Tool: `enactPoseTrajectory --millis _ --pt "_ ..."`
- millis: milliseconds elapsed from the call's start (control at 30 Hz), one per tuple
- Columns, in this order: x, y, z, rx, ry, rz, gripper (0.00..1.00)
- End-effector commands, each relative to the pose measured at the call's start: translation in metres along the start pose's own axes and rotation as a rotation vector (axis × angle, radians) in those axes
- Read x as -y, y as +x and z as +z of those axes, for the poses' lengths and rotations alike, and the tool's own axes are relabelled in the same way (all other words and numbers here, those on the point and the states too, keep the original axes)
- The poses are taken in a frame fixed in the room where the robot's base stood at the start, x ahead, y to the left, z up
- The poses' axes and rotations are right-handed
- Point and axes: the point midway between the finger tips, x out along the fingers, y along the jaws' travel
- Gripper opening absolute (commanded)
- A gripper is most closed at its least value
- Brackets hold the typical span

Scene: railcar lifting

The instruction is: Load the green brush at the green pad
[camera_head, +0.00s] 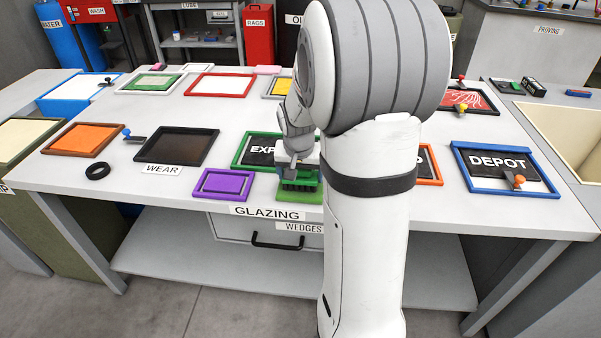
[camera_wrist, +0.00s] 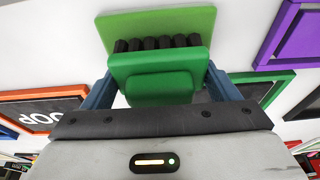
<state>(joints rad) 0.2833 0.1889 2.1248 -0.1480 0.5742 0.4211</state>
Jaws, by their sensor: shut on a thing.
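The green brush (camera_wrist: 158,62) is held between the two fingers of my gripper (camera_wrist: 158,86). In the wrist view its green back faces the camera and a row of black bristles shows at its far side. The bright green pad (camera_wrist: 157,22) lies directly beyond the bristles. In the head view the brush (camera_head: 298,184) sits low over the pad (camera_head: 295,195) at the table's front edge, beneath my gripper (camera_head: 297,168). The bristles look on or very close to the pad; I cannot tell if they touch. My arm hides part of the area to the right.
A purple frame (camera_head: 223,184) lies just left of the pad, and a green frame (camera_head: 241,150) with a black panel lies behind it. A blue frame marked DEPOT (camera_head: 462,171) is at the right. The white table (camera_head: 110,183) has other frames and small tools.

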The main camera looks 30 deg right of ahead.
Motion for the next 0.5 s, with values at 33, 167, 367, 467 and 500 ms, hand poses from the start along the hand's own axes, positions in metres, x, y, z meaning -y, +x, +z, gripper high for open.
enactPoseTrajectory --millis 33,167,367,467,500 --pt "-0.0001 0.0011 0.0002 0.0 0.0 0.0 0.63" --pt "-0.0003 0.0027 0.0006 0.0 0.001 0.0 0.63" --pt "-0.0005 0.005 0.0012 0.0 0.001 0.0 0.63" --pt "-0.0006 0.0062 0.0014 0.0 0.001 0.0 0.63" --pt "-0.0006 0.0067 0.0016 0.0 0.001 0.0 0.63"
